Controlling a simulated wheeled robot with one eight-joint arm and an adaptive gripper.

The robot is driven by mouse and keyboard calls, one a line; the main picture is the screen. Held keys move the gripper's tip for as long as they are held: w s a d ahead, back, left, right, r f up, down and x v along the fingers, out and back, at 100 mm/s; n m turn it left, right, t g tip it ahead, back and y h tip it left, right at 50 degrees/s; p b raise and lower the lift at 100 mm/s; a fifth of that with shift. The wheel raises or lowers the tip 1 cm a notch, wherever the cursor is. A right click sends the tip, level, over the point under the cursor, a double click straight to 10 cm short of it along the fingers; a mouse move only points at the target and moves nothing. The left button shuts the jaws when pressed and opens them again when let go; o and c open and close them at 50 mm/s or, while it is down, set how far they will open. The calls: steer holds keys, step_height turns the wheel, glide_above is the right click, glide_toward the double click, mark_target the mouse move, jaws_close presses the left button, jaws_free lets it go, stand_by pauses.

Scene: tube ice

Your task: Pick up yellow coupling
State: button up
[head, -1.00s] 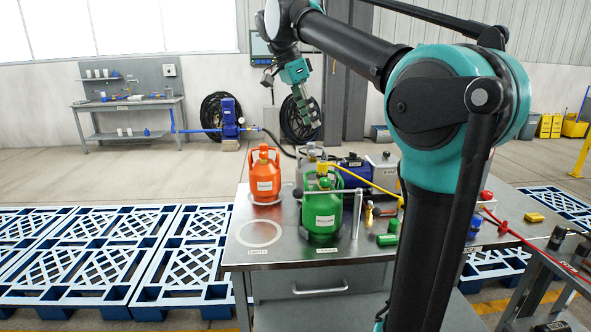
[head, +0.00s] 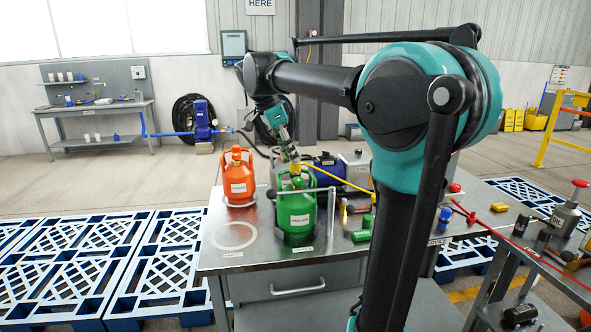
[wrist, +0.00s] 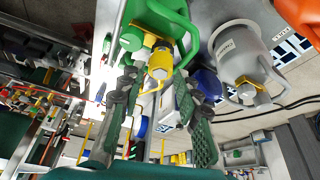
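The yellow coupling (head: 295,169) sits at the top of the green cylinder (head: 296,212), inside its handle, with a yellow hose leading away to the right. In the wrist view the yellow coupling (wrist: 161,64) is just beyond the fingertips, beside the green handle. My gripper (head: 291,156) is above the coupling and points down at it, tilted. In the wrist view my gripper (wrist: 155,82) is open, its fingers apart with the coupling roughly between their line of reach. Nothing is held. Whether a finger touches the coupling cannot be told.
An orange cylinder (head: 239,180) stands left on the metal table (head: 222,262). A grey cylinder (wrist: 238,58) stands close by the green one. A blue pump (head: 328,167) is behind. A metal rail (head: 331,212) stands by the green cylinder. The table's front left is clear.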

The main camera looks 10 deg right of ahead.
mark_target(296, 165)
steer(key=shift+x, duration=2.6)
steer(key=shift+w+d+r, duration=0.1)
steer(key=shift+w+d, duration=0.05)
steer(key=shift+w, duration=0.05)
jaws_close()
